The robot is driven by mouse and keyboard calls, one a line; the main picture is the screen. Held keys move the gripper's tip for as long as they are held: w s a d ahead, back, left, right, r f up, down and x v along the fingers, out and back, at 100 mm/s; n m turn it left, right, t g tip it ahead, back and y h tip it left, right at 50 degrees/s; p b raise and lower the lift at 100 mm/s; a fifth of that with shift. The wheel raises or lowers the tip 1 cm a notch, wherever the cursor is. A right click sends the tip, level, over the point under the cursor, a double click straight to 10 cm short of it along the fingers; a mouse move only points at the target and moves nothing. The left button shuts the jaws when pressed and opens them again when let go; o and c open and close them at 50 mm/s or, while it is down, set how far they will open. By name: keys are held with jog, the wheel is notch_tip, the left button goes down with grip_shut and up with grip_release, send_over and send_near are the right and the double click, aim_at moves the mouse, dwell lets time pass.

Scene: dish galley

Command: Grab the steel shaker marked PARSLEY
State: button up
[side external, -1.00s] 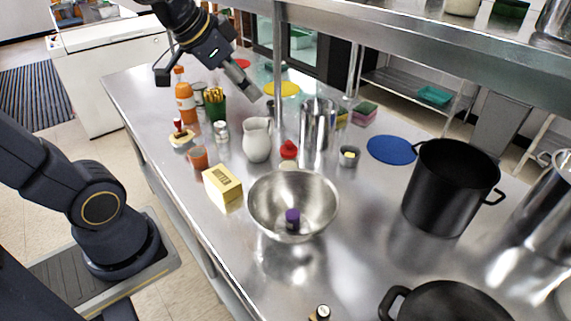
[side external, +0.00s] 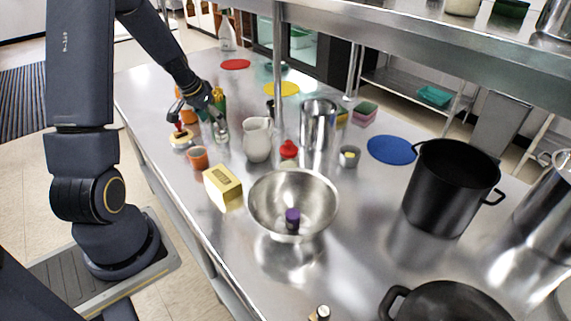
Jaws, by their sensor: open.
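A small steel shaker (side external: 221,133) stands upright on the counter, left of the white pitcher (side external: 257,140). Its label is too small to read, so I cannot tell whether it says PARSLEY. My gripper (side external: 198,118) is open, low over the counter at the shaker's upper left. One finger is close to the shaker's top; I cannot tell whether they touch. The gripper partly hides the orange bottle (side external: 189,116) and the green holder (side external: 219,103) behind it.
An orange cup (side external: 198,158) and a yellow box (side external: 222,186) stand in front. A red-capped item (side external: 181,132) sits close by the gripper. A steel bowl (side external: 270,193), steel pot (side external: 318,125) and black pot (side external: 448,190) stand to the right. A post rises behind the pitcher.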

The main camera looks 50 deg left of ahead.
aim_at(222, 133)
jog(key=x, duration=0.8)
jog(key=shift+w+a, duration=0.1)
jog(key=shift+c, duration=0.3)
jog(key=shift+r, duration=0.1)
jog(key=c, duration=1.2)
